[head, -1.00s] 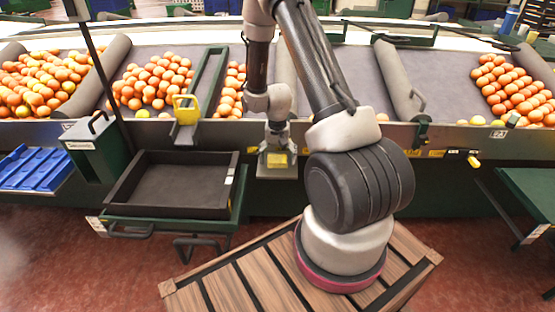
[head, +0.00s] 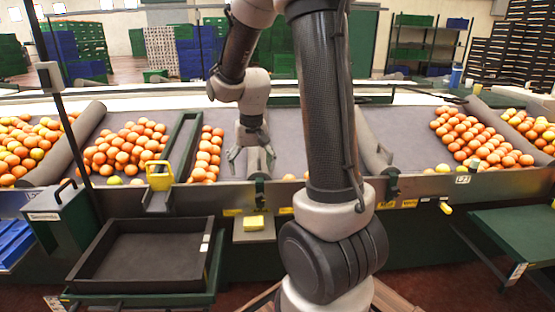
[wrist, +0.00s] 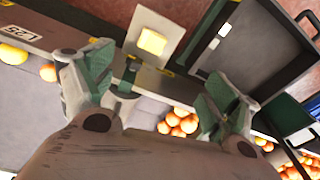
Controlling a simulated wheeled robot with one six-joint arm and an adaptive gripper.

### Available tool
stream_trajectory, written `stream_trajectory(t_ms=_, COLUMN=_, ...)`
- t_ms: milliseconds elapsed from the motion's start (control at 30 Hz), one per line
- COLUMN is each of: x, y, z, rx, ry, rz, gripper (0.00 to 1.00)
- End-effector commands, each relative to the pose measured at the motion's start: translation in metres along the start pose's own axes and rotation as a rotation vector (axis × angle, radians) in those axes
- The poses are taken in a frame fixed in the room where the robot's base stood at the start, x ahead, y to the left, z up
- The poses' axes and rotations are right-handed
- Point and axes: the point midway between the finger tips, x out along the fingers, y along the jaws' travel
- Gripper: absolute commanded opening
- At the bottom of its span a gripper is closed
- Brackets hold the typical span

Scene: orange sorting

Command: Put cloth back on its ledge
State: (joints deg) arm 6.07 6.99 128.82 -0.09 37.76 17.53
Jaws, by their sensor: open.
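The folded yellow cloth (head: 253,222) lies on a small pale ledge (head: 242,236) on the front of the conveyor. In the wrist view the cloth (wrist: 152,41) lies flat within the edges of the ledge (wrist: 138,63). My gripper (head: 250,161) is open and empty, with its fingers spread. It is above and behind the ledge, over the conveyor's front part, clear of the cloth. In the wrist view both fingers (wrist: 155,78) are apart with nothing between them.
A black tray (head: 98,284) stands left of the ledge. A yellow-handled part (head: 159,178) and a green divider (head: 181,146) stand on the conveyor. Oranges (head: 125,148) lie in groups to the left, others (head: 478,140) to the right. A grey roller (head: 372,150) is right of my gripper.

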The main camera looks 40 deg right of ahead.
Motion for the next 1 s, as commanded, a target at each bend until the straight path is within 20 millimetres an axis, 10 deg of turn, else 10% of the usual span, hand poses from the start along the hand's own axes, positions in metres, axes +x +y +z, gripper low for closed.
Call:
stream_trajectory(t_ms=100, x=-0.062, y=0.002, z=0.038, rx=-0.097, ry=0.069, rz=-0.024, gripper=0.89)
stream_trajectory(t_ms=333, x=-0.132, y=0.017, z=0.122, rx=-0.274, ry=0.178, rz=-0.054, gripper=0.89)
stream_trajectory(t_ms=600, x=-0.153, y=0.034, z=0.180, rx=-0.392, ry=0.250, rz=-0.067, gripper=0.89)
stream_trajectory(t_ms=1000, x=-0.153, y=0.035, z=0.185, rx=-0.404, ry=0.256, rz=-0.068, gripper=0.89)
